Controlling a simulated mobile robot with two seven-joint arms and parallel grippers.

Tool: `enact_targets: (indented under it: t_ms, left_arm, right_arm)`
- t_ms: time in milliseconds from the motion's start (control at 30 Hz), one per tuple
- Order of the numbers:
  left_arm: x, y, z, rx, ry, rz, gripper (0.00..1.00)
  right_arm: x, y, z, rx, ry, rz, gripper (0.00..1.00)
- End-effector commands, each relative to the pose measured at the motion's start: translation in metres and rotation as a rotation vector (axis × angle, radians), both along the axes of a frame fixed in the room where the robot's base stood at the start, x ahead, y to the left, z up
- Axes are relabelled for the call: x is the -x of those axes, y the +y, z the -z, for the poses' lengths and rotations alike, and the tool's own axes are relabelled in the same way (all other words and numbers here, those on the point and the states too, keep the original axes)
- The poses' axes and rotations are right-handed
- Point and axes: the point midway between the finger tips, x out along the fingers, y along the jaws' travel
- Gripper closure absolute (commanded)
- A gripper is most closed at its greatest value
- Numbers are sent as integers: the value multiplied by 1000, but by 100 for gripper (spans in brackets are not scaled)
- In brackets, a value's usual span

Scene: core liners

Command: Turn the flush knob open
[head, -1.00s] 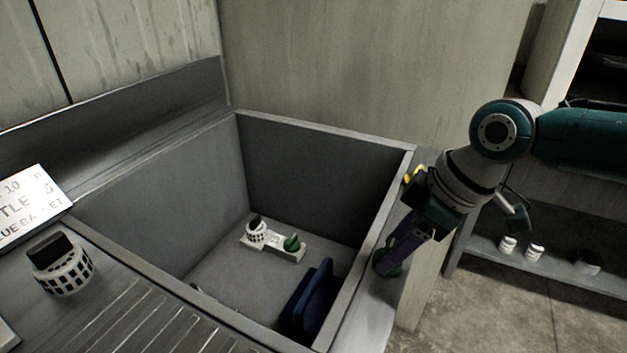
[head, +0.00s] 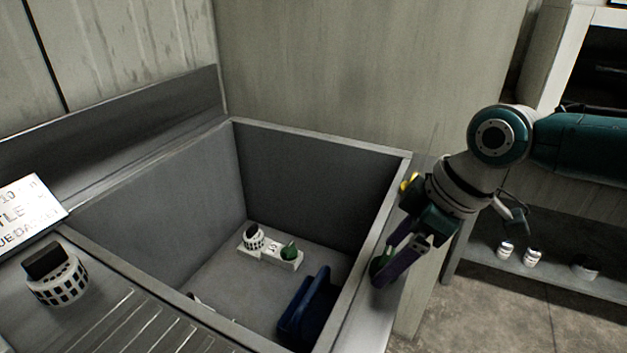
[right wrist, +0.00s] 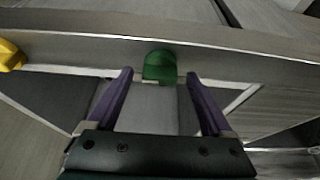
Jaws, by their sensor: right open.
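A green knob (head: 378,263) sits on the outer right side of the grey sink basin, partly hidden by my gripper. In the right wrist view the green knob (right wrist: 160,66) shows on the rim's face, between and slightly beyond the fingertips. My right gripper (head: 382,272) is open, its two purple fingers on either side of the knob. In the right wrist view the gripper (right wrist: 160,76) has a gap between each finger and the knob. A yellow knob (head: 408,182) is farther back along the same side. No label marks which knob is the flush one. My left gripper is not in view.
The deep basin (head: 225,285) holds a white block (head: 257,251) with a small basket and a green piece, and a dark blue object (head: 309,307). A white basket (head: 58,279) and a sign (head: 30,215) are at left. A shelf (head: 560,281) stands at right.

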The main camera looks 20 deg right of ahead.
Motion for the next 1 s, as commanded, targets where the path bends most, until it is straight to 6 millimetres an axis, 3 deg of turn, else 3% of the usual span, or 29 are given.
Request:
enact_targets:
  t_ms: [500, 1000]
  left_arm:
    - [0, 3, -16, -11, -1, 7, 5]
    - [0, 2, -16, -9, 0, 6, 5]
  right_arm:
    - [25, -23, -81, 3, 0, 0, 15]
    - [28, -24, -88, 1, 0, -1, 15]
